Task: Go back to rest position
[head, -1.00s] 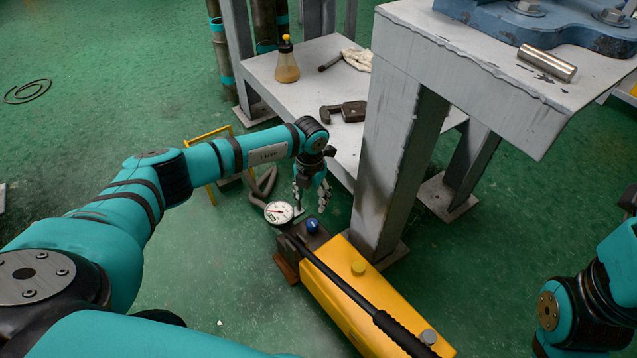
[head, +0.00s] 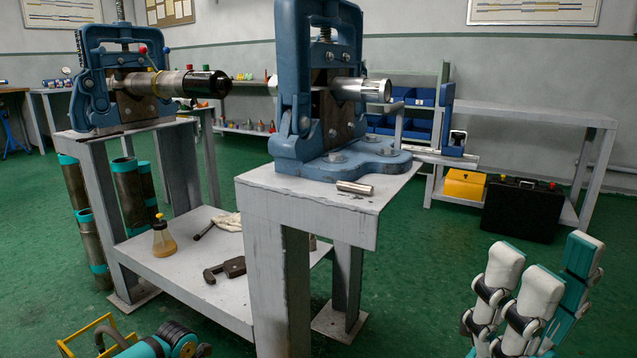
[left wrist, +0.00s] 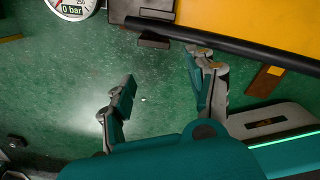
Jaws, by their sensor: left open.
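My right gripper (head: 545,268) stands upright at the lower right of the head view. Its white-padded teal fingers are spread apart with nothing between them. It is in front of the vise table and clear of it. In the head view only a teal part of my left arm shows at the bottom left edge; the left gripper is out of that view. In the left wrist view my left gripper (left wrist: 165,90) has its fingers wide apart over green floor, empty. A yellow pump body (left wrist: 245,28) with a black lever bar (left wrist: 230,42) and a gauge (left wrist: 74,6) reading 0 bar lie by it.
Two blue pipe vises (head: 310,85) (head: 92,85) stand on grey tables, the left one holding a pipe. A metal pin (head: 355,187) lies on the near table.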

